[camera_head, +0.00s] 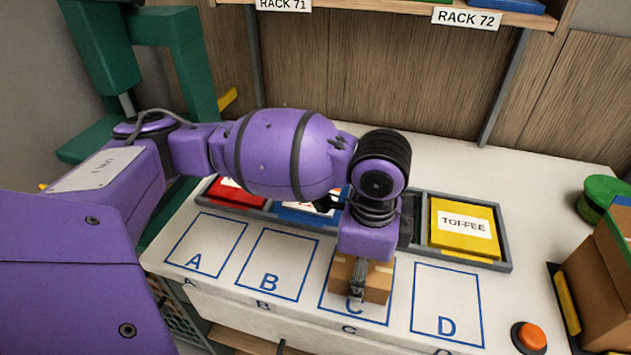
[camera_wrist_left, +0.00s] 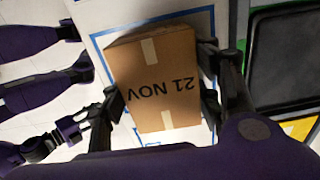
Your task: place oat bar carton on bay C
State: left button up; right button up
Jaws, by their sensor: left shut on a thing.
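A brown cardboard carton (camera_head: 376,286) is at bay C (camera_head: 325,306), covering the upper part of its blue outline. I cannot tell whether it touches the table. In the left wrist view the carton (camera_wrist_left: 157,80) shows "21 NOV" upside down and pale tape; no oat bar label is readable. My left gripper (camera_head: 357,284) is shut on the carton, with its fingers on opposite sides in the left wrist view (camera_wrist_left: 163,100). What looks like my right gripper (camera_wrist_left: 82,125) is at the lower left of that view, too small to judge its jaws.
Bays A (camera_head: 205,247), B (camera_head: 277,265) and D (camera_head: 447,305) are empty. Behind them a grey tray (camera_head: 505,235) holds red, blue and yellow TOFFEE (camera_head: 463,232) boxes. An orange button (camera_head: 529,337) and brown boxes (camera_head: 598,280) stand at right.

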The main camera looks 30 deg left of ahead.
jog(key=shift+r, duration=0.1)
pick_arm(q)
jog(key=o, duration=1.3)
pick_arm(e)
jog(key=shift+s, duration=0.1)
pick_arm(q)
jog(key=shift+r, duration=0.25)
notch_tip(320, 180, up, 11)
jog(key=shift+d+f+p, duration=0.1)
jog(key=shift+p, duration=0.8)
jog(key=shift+r, duration=0.45)
pick_arm(e)
jog(key=shift+w+r, duration=0.25)
jog(key=shift+r, duration=0.6)
